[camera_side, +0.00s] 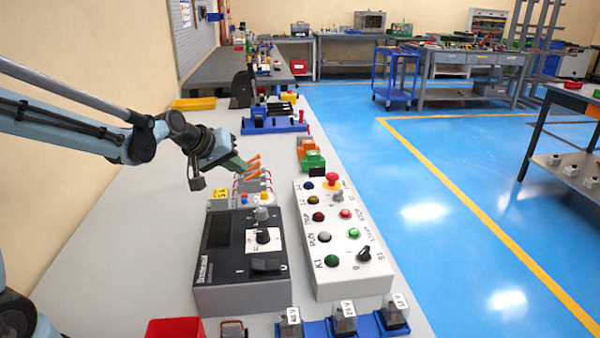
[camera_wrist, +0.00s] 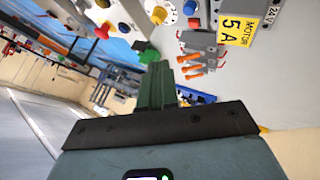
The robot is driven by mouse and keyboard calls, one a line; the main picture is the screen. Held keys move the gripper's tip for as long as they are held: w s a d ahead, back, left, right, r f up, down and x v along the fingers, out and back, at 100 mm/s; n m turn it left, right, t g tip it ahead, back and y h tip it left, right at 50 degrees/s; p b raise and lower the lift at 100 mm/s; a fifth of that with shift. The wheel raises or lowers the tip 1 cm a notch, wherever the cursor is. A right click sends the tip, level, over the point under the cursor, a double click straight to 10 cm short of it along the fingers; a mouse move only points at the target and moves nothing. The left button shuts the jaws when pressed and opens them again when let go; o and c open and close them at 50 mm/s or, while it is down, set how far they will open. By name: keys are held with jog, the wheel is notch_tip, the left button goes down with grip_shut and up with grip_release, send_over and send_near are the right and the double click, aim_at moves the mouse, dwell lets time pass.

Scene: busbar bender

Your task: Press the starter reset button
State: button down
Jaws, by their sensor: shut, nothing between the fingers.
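The motor starter shows in the wrist view as a grey block (camera_wrist: 200,40) with orange levers (camera_wrist: 190,68) and a yellow "MOTOR 5 A" label (camera_wrist: 240,25). In the side view its yellow label (camera_side: 219,194) and orange levers (camera_side: 253,168) show behind the dark meter box. My gripper (camera_side: 238,165) is shut and empty, above and left of the levers. Its green fingers (camera_wrist: 157,85) also show in the wrist view, apart from the starter.
A white control box (camera_side: 340,240) with a red mushroom button (camera_side: 332,180) stands right of the dark meter box (camera_side: 240,260). Clear-topped relays (camera_side: 344,316) and a red bin (camera_side: 175,328) are at the front. The grey bench (camera_side: 110,240) is clear at left.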

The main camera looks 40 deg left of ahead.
jog(key=shift+f, duration=2.65)
jog(key=shift+f, duration=0.15)
jog(key=shift+f, duration=0.3)
jog(key=shift+f, duration=0.35)
dwell(0.6)
jog(key=shift+r, duration=0.8)
jog(key=shift+r, duration=0.1)
jog(key=shift+r, duration=2.4)
